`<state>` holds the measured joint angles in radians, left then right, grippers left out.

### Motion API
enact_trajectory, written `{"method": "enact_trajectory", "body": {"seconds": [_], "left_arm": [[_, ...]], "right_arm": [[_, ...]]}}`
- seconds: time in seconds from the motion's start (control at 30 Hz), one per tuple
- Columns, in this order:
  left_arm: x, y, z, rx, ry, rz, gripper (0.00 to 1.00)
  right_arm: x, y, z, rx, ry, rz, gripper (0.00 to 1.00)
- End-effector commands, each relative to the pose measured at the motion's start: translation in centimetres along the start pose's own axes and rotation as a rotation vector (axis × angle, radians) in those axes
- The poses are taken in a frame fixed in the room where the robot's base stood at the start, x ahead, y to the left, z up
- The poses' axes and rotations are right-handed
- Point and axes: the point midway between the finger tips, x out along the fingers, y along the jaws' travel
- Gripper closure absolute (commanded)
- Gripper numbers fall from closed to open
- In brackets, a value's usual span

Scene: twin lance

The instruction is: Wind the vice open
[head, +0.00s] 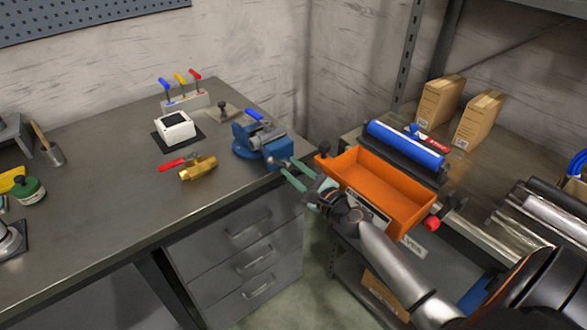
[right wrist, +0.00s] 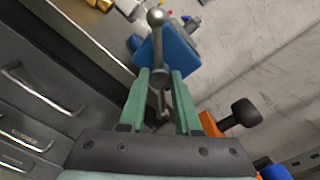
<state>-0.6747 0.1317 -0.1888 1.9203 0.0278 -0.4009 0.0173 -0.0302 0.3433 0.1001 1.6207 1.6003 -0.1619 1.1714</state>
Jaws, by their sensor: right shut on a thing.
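The blue vice (head: 262,143) stands at the right front corner of the grey workbench, and its blue body also shows in the right wrist view (right wrist: 178,50). Its metal handle bar ends in a round ball (right wrist: 156,17), which points up in the right wrist view. My right gripper (head: 288,170) reaches the vice from the front right. Its green fingers (right wrist: 159,78) are shut on the vice handle, on either side of the bar. The fingers partly hide the screw and the lower part of the bar. My left gripper is not in view.
A brass valve with a red lever (head: 198,168) and a white box (head: 174,127) lie left of the vice. An orange bin (head: 378,187) and a blue roll (head: 405,143) are close on the right. Drawers (head: 245,235) are below the bench.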

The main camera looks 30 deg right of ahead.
Motion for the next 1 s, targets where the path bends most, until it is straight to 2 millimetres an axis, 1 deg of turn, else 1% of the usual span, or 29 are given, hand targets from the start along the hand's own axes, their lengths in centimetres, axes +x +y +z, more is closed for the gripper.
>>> {"method": "enact_trajectory", "body": {"seconds": [0.03, 0.1, 0.2, 0.3, 0.53, 0.57, 0.6, 0.8, 0.83, 1.0], "left_arm": [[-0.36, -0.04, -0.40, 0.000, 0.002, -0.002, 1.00], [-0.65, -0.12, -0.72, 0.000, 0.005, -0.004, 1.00], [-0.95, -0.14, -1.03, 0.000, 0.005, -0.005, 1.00], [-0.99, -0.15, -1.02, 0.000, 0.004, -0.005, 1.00], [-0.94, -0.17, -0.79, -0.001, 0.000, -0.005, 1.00], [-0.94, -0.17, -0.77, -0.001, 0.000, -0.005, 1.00], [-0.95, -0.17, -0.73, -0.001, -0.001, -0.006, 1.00], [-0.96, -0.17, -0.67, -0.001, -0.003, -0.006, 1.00], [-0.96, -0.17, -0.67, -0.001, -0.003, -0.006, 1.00], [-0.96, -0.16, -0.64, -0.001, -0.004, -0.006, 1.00]], "right_arm": [[0.02, -0.12, 0.18, 0.084, 0.002, -0.003, 1.00], [0.02, -0.14, 0.20, 0.195, 0.003, -0.002, 1.00], [0.02, -0.12, 0.16, 0.314, 0.003, -0.001, 1.00], [0.01, -0.03, 0.03, 0.363, 0.002, 0.000, 1.00], [0.04, -0.01, 0.01, 0.362, 0.000, 0.000, 1.00], [0.04, -0.01, 0.02, 0.362, 0.000, 0.000, 0.67], [0.05, -0.01, 0.02, 0.361, 0.000, 0.000, 0.63], [0.03, -0.01, 0.02, 0.359, 0.000, 0.000, 0.40], [0.03, -0.01, 0.02, 0.359, 0.000, 0.000, 0.38], [0.01, -0.01, 0.01, 0.358, 0.001, 0.000, 0.38]]}}
